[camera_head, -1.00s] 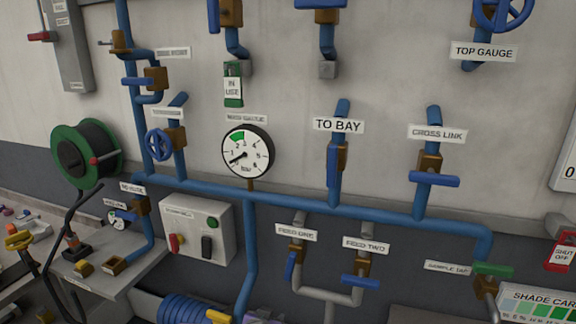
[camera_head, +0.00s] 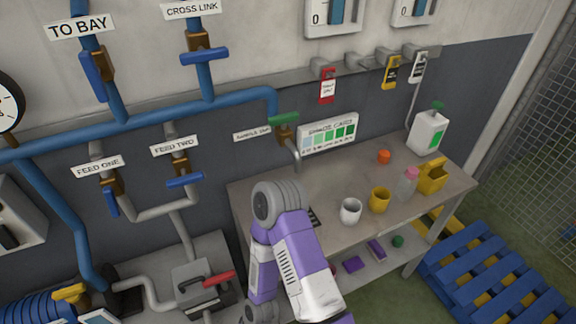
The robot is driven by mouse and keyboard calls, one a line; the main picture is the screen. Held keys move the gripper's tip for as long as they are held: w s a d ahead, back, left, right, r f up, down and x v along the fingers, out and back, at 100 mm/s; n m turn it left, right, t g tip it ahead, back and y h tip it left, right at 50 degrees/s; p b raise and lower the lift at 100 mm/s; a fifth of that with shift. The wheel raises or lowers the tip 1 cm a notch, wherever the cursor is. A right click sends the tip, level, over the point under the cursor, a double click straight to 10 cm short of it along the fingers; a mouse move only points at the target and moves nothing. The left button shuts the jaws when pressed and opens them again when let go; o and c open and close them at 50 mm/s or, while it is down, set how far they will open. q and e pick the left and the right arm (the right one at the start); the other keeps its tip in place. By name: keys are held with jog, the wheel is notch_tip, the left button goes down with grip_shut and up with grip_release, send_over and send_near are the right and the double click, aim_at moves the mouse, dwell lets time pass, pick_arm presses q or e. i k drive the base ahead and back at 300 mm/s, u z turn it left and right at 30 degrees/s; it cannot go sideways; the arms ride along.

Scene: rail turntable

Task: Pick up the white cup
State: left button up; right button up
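The white cup (camera_head: 350,211) stands upright on a grey bench (camera_head: 445,196) below the wall pipes, in the head view. A yellow cup (camera_head: 379,200) stands close to its right. One of my arms, purple and white, rises from the bottom of the view, left of the white cup and partly in front of the bench. No gripper shows in the view, so nothing is seen holding the cup.
A sample tap (camera_head: 285,130) hangs over the bench's left part. A blue pallet (camera_head: 500,275) lies on the floor at right.

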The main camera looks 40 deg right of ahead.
aim_at(351, 208)
jog(key=z, duration=2.1)
jog(key=i, duration=0.1)
jog(key=u, duration=0.25)
jog(key=k, duration=0.4)
jog(key=z, duration=0.95)
jog(key=i, duration=0.65)
jog(key=u, duration=1.55)
